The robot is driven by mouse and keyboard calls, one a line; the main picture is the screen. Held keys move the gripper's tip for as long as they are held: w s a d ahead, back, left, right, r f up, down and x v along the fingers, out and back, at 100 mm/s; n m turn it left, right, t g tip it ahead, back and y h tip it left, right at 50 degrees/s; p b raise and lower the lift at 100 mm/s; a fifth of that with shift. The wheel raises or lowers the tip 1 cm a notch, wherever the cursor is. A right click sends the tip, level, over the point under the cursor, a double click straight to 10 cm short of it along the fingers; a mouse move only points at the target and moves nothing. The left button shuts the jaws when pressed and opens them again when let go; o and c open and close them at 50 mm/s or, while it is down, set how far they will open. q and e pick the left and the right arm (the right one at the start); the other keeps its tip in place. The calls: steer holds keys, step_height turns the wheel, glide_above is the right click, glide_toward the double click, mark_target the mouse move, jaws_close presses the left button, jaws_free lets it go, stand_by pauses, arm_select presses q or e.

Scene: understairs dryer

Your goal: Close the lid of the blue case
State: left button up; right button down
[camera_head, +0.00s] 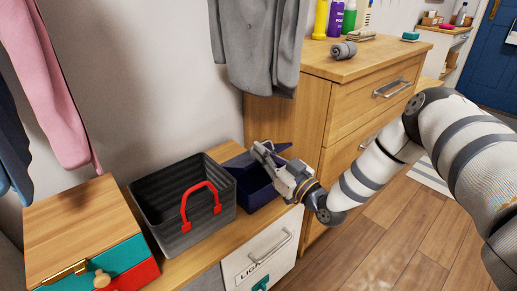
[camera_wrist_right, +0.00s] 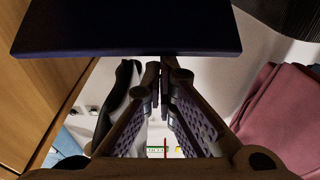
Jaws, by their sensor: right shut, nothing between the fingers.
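The dark blue case (camera_head: 259,194) sits on the low wooden cabinet, between the black basket and the taller dresser. Its lid (camera_head: 241,166) looks raised at an angle behind the case body, partly hidden by my right gripper. My right gripper (camera_head: 262,151) is shut and empty, above the case and close to the lid; I cannot tell whether they touch. In the right wrist view the shut fingertips (camera_wrist_right: 163,72) point away from the camera. A dark blue panel (camera_wrist_right: 125,27), apparently the lid, spans the top of that view. My left gripper is not in view.
A black basket (camera_head: 160,205) with a red handle stands left of the case. The wooden dresser (camera_head: 350,105) rises at its right. A grey garment (camera_head: 258,45) hangs above. A wooden box (camera_head: 83,225) with coloured drawers is at the left. Open floor (camera_head: 400,235) lies at the right.

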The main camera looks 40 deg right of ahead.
steer(key=shift+s+f+b, duration=0.25)
steer(key=shift+s+f, duration=0.15)
steer(key=shift+f, duration=0.2)
steer(key=shift+s+f+b, duration=0.25)
steer(key=shift+s+f, duration=0.15)
steer(key=shift+f, duration=0.2)
steer(key=shift+s+d+f+b, duration=0.1)
steer(key=shift+s+f+b, duration=0.3)
steer(key=shift+f, duration=0.55)
steer(key=shift+s+f, duration=0.25)
steer(key=shift+f, duration=0.2)
steer(key=shift+r, duration=0.1)
